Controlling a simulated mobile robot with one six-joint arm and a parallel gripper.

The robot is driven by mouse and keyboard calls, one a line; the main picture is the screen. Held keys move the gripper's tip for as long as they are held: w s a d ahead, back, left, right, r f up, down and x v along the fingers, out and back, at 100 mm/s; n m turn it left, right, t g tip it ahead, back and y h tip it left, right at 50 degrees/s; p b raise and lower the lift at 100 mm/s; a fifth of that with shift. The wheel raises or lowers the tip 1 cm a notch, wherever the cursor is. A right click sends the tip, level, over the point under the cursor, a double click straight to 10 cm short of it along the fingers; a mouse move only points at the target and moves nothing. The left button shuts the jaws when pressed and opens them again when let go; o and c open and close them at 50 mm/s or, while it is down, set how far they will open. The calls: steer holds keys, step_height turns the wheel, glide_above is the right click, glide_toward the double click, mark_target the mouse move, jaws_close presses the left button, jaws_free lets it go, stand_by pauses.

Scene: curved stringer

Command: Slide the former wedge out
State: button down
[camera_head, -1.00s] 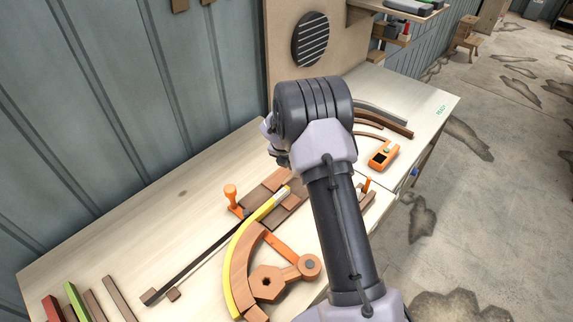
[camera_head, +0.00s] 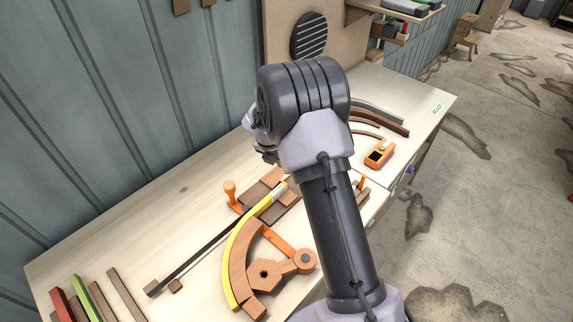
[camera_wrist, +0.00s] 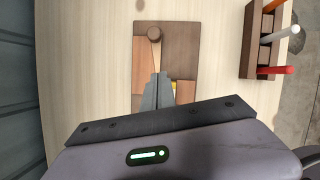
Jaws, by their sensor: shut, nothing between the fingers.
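In the wrist view, a dark brown base board (camera_wrist: 180,32) lies on the pale bench with lighter wooden panels on it. A round brown knob (camera_wrist: 154,33) stands near its far end, with a narrow pale tapering strip (camera_wrist: 155,58) running toward my gripper; I cannot tell for sure whether this is the wedge. My gripper (camera_wrist: 158,78) is shut and empty over the board, just short of the knob. In the head view, my arm hides the gripper. The curved brown former (camera_head: 238,268) has a yellow strip (camera_head: 236,245) along its outer edge.
An orange clamp arm (camera_head: 277,239) and hexagonal wooden piece (camera_head: 264,274) sit inside the curve. An orange-handled clamp (camera_head: 230,192) stands by the board. A rack (camera_wrist: 264,45) with coloured handles is at right in the wrist view. Loose strips (camera_head: 85,295) lie front left.

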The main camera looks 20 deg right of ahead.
steer(key=v, duration=0.3)
steer(key=shift+s+a+r, duration=0.1)
steer(key=shift+r, duration=0.1)
steer(key=s+a+r+m+t+y+b, duration=0.1)
steer(key=s+a+r+m+b, duration=0.25)
steer(key=s+r+m, duration=0.4)
steer(key=s+a+r+m+t+y+b, duration=0.1)
steer(key=s+a+r+m+b, duration=0.2)
steer(key=s+a+r+m, duration=0.45)
steer(key=s+a+f+m+y+b, duration=0.1)
steer(key=s+a+m+b, duration=0.1)
steer(key=s+m, duration=0.5)
steer(key=s+a+f+m+t+y+b, duration=0.1)
steer(key=s+a+m+y, duration=0.1)
steer(key=s+m, duration=0.5)
steer(key=s+a, duration=0.1)
steer(key=s, duration=0.3)
steer(key=shift+a+m+y+b, duration=0.2)
steer(key=shift+m+y+b, duration=0.1)
steer(key=shift+m+b, duration=0.1)
